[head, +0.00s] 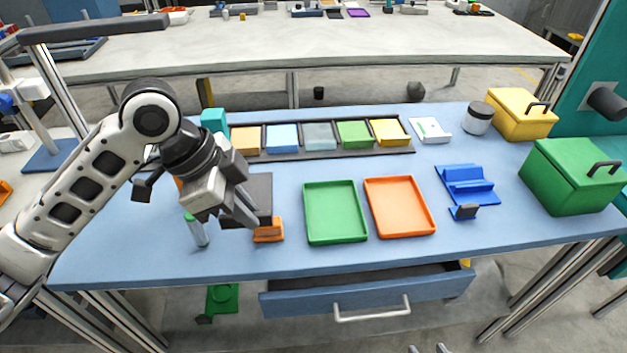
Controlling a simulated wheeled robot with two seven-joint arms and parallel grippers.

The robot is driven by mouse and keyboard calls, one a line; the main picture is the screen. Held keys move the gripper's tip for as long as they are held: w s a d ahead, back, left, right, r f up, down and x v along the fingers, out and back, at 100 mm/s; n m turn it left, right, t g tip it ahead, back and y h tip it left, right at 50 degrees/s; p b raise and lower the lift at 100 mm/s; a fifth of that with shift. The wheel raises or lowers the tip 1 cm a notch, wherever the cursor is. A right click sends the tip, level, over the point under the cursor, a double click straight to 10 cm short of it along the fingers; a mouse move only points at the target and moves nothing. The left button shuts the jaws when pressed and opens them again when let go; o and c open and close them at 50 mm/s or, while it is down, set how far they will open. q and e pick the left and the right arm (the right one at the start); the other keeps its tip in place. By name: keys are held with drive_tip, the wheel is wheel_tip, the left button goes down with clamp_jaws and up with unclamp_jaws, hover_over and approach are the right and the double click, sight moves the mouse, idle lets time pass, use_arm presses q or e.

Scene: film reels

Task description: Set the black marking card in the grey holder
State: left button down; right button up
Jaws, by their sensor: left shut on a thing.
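My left gripper (248,218) points down to the right at the left part of the blue table. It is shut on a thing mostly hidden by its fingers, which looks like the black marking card. The fingertips are beside a small orange block (268,236) with a dark piece at its top; I cannot tell whether they touch. I cannot make out a grey holder for certain. Two grey tips at the bottom edge look like my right gripper (428,349); its jaw state is unclear.
A dark flat panel (262,187) lies behind the gripper, a green-capped bottle (197,231) to its left. A green tray (335,238), an orange tray (402,234) and a blue stand (467,178) are to the right. A row of coloured boxes (355,134) stands behind. A drawer (370,296) is open below.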

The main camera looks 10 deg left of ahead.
sight(263, 192)
use_arm(q)
drive_tip(key=w+f, duration=0.1)
drive_tip(key=w, duration=0.1)
drive_tip(key=w+f, duration=0.1)
drive_tip(key=w, duration=0.1)
drive_tip(key=w+f, duration=0.1)
drive_tip(key=w, duration=0.1)
drive_tip(key=shift+w, duration=0.3)
drive_tip(key=w+f, duration=0.5)
drive_tip(key=shift+w+f, duration=0.5)
drive_tip(key=shift+f, duration=0.3)
drive_tip(key=shift+a+f, duration=0.1)
drive_tip(key=shift+f, duration=1.3)
drive_tip(key=shift+f, duration=0.2)
drive_tip(key=c, duration=1.8)
unclamp_jaws()
drive_tip(key=shift+r, duration=0.1)
